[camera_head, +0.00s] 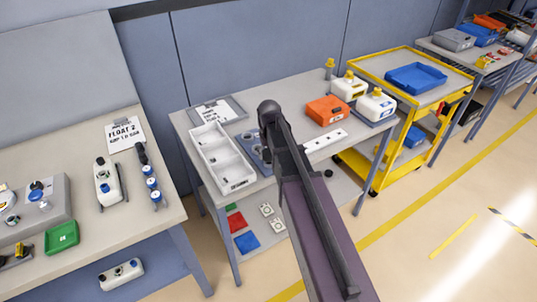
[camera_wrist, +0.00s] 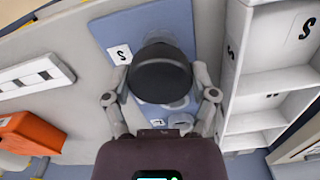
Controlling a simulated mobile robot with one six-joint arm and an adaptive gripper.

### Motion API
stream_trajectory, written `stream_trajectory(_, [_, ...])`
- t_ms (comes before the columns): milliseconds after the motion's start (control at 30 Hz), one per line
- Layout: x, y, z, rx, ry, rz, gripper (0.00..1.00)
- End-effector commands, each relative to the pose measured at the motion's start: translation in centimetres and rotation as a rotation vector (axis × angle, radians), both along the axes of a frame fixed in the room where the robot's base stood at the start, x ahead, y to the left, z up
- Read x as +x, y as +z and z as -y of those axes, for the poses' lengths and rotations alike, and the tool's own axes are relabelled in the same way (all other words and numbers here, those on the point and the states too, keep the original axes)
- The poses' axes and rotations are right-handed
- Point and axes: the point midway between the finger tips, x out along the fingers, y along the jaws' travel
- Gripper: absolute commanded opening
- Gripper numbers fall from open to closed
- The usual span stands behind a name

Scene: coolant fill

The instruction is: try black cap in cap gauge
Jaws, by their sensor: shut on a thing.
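The black cap (camera_wrist: 160,73) is between the two fingers of my gripper (camera_wrist: 160,96), which is shut on it. In the wrist view the cap is over the blue cap gauge (camera_wrist: 178,25), beside the S label (camera_wrist: 119,54). It hides part of the gauge, and I cannot tell whether it touches the plate or sits in an opening. Paler round openings and an L label show nearer my wrist. In the head view the gauge (camera_head: 246,139) lies on the middle bench, mostly behind my arm; the cap is hidden there.
A white compartment tray (camera_head: 223,159) with size letters stands close beside the gauge; its wall (camera_wrist: 229,75) is near one finger. A white strip with dark squares (camera_head: 325,140), an orange box (camera_head: 327,110) and white jugs (camera_head: 349,86) are to the right. A clipboard (camera_head: 218,110) lies behind.

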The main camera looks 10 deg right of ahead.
Motion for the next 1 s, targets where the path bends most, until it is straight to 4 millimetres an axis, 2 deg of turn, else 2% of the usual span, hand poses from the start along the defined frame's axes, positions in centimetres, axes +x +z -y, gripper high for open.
stream_trajectory(1000, [0.00,-0.60,0.08,0.000,-0.001,0.000,0.42])
